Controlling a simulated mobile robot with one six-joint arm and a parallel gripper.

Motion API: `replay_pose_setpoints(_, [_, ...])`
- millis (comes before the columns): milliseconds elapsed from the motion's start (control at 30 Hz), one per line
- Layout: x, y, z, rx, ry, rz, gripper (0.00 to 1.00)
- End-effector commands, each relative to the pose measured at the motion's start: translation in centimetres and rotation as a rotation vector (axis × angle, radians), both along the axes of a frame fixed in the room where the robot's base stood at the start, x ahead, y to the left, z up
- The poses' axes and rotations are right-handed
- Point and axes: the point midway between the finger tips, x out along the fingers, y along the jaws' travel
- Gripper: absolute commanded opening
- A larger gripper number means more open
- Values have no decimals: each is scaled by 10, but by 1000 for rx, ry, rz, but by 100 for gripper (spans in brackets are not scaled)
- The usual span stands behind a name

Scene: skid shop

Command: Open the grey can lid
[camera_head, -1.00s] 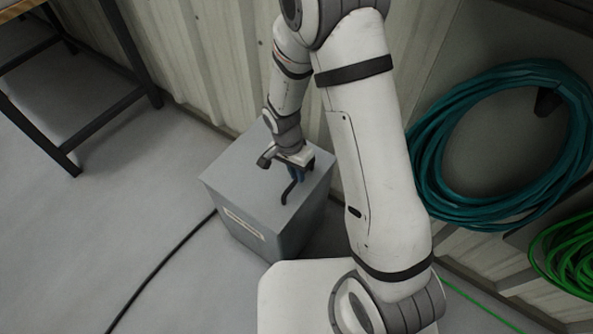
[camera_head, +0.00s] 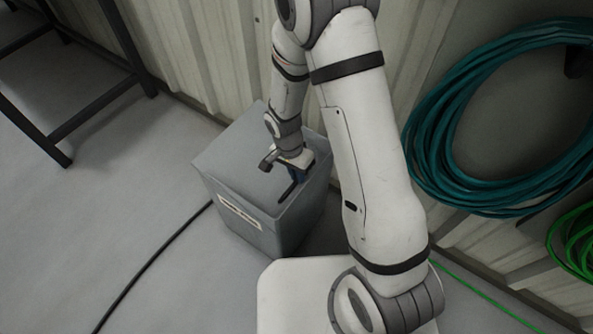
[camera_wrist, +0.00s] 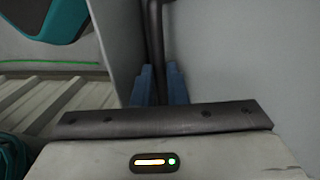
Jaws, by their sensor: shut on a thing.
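The grey can (camera_head: 285,225) is a boxy bin on the floor against the wall, with a pale label (camera_head: 238,212) on its front. Its grey lid (camera_head: 235,165) forms the top. A dark bar handle (camera_head: 288,192) is on the lid's right part. My gripper (camera_head: 298,174) reaches down from above, shut on the handle. In the wrist view the blue fingers (camera_wrist: 160,88) stand either side of the dark handle bar (camera_wrist: 156,35). The handle's lower end is hidden behind the gripper there. I cannot tell how far the lid is raised.
A coiled teal hose (camera_head: 430,150) hangs on the wall at right, with a green coil (camera_head: 575,245) below it. A black cable (camera_head: 150,265) runs over the floor to the can. A dark-legged table (camera_head: 95,110) stands at upper left.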

Motion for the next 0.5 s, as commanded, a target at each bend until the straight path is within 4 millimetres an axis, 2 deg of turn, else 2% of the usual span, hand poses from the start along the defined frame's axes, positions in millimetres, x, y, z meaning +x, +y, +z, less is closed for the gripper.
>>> replay_pose_setpoints(33, [-9, -9, -20, -18, 31, -4, 0])
replay_pose_setpoints(200, [-8, -7, -41, -20, 33, -5, 0])
replay_pose_setpoints(500, [-6, -5, -49, -19, 33, -6, 0])
